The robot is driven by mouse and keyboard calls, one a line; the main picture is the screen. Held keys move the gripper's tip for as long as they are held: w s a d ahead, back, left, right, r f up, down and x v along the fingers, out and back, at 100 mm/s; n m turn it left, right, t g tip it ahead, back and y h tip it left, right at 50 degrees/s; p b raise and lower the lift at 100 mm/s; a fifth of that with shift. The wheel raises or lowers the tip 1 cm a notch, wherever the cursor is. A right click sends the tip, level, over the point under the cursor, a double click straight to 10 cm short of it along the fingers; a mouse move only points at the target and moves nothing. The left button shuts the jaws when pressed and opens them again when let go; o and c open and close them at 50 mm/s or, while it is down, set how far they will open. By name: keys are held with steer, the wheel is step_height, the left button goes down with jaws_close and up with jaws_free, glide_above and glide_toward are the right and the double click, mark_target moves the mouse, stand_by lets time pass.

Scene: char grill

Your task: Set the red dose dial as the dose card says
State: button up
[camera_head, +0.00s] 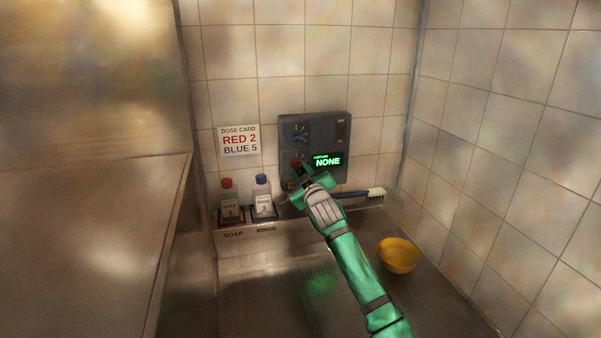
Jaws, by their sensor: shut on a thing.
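A grey dispenser panel (327,126) is on the tiled back wall. A blue dial (300,134) is at the panel's upper left. The red dose dial (297,162) is below it, at the lower left, and is partly hidden by my gripper. Its setting cannot be read. My gripper (302,174) is at the red dial and shut on it. The dose card (239,140) hangs left of the panel and reads RED 2, BLUE 5.
A red-capped soap bottle (229,201) and a blue-capped rinse bottle (263,197) stand on a ledge at the left. A brush (366,195) lies right of my gripper. A yellow bowl (398,255) sits on the steel counter (262,295). A metal cabinet (85,220) fills the left.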

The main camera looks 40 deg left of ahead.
steer(key=shift+r+n, duration=0.1)
steer(key=shift+n, duration=1.4)
steer(key=o, duration=1)
steer(key=shift+o, duration=0.2)
steer(key=v, duration=1)
steer(key=shift+s+d, duration=0.2)
steer(key=shift+d, duration=0.1)
